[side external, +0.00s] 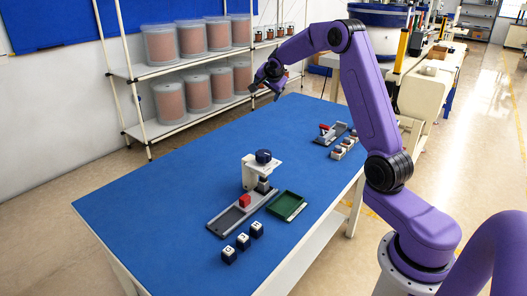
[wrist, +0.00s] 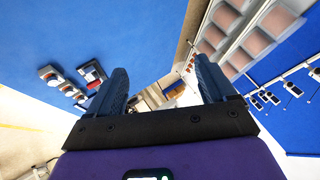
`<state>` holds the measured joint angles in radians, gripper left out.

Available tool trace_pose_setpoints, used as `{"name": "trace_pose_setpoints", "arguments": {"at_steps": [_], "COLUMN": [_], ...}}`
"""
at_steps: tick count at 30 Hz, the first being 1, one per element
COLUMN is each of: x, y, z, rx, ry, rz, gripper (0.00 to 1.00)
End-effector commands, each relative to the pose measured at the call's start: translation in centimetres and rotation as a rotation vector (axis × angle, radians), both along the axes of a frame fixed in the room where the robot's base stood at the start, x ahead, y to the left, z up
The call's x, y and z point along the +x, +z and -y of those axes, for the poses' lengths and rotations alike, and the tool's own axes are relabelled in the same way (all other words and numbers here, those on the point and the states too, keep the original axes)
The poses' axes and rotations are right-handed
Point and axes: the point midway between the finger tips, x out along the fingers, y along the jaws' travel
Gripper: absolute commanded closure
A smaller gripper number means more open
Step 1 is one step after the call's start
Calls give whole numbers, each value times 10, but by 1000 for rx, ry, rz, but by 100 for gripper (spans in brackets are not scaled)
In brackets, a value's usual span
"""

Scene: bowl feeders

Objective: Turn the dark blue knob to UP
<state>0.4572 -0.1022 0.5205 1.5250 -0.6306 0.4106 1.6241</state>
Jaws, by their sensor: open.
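The dark blue knob (side external: 263,156) sits on top of a white bowl-feeder stand (side external: 250,172) near the middle of the blue table. A faint light mark shows on the knob; I cannot read which way it points. My gripper (side external: 264,88) is high above the far end of the table, well away from the knob and touching nothing. In the wrist view my gripper (wrist: 162,88) has its two dark blue fingers spread wide with nothing between them. The knob is not in the wrist view.
A red block (side external: 244,201) is on the grey track (side external: 228,219) below the stand. A green tray (side external: 287,206) lies beside it, with several dark blocks (side external: 243,241) in front. A second fixture (side external: 330,134) with small blocks stands at the table's right edge. Shelves (side external: 180,66) stand behind.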

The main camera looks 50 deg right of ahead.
Motion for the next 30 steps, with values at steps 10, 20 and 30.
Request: {"name": "trace_pose_setpoints", "arguments": {"at_steps": [10, 20, 30], "x": [-62, -95, -97], "y": [6, 21, -16], "z": [-79, -142, -145], "rx": [507, 736, 742], "ry": [-611, -853, -863], "rz": [-160, -327, -341], "gripper": [16, 16, 16]}}
